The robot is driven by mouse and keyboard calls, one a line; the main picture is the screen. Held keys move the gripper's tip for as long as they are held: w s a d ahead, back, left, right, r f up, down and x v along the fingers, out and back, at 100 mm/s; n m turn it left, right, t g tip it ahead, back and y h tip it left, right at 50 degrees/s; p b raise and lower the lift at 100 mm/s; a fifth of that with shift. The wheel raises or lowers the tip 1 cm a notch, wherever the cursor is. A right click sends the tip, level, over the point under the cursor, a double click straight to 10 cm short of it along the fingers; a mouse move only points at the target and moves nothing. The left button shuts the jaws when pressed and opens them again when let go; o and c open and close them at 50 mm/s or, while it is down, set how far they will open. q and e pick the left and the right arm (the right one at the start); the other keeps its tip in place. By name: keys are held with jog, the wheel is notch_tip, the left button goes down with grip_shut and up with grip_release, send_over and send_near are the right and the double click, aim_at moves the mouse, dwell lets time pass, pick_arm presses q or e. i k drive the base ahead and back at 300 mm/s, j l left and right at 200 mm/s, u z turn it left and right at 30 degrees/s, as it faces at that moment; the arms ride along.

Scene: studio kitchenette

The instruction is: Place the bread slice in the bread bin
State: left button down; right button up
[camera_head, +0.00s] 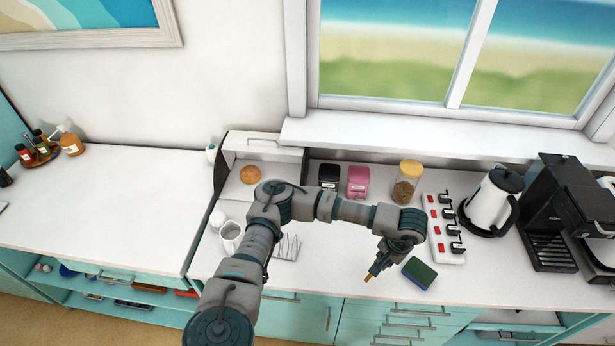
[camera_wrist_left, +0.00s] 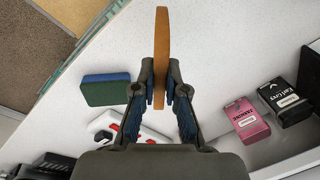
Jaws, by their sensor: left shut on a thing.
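The bread slice (camera_wrist_left: 162,45) shows edge-on as a thin brown piece in the left wrist view. My left gripper (camera_wrist_left: 160,85) is shut on it, with one finger on each side. In the head view the left gripper (camera_head: 379,264) is over the front part of the counter, and only a small orange-brown bit of the slice (camera_head: 367,279) shows. The bread bin (camera_head: 265,139) is a white box with an open front at the back left of this counter, well left of the gripper. A round bun (camera_head: 250,174) lies inside it. My right gripper is not in view.
A green-and-blue sponge (camera_head: 419,272) lies right of the gripper. A black tin (camera_head: 329,176), a pink tin (camera_head: 358,181) and a jar (camera_head: 406,182) stand behind. A power strip (camera_head: 443,228), kettle (camera_head: 491,203) and coffee machine (camera_head: 560,215) are right. A white jug (camera_head: 231,236) stands before the bin.

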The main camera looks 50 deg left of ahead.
aim_at(247, 190)
jog(key=k+j+z, duration=0.1)
jog(key=z, duration=0.35)
jog(key=k+z, duration=0.1)
jog(key=z, duration=0.3)
jog(key=k+j+z, duration=0.1)
jog(key=z, duration=0.35)
jog(key=k, duration=0.55)
jog(key=k+u, duration=0.15)
jog(key=u, duration=0.3)
jog(key=k+u, duration=0.15)
jog(key=u, duration=0.3)
jog(key=k+j+u, duration=0.15)
jog(key=u, duration=0.3)
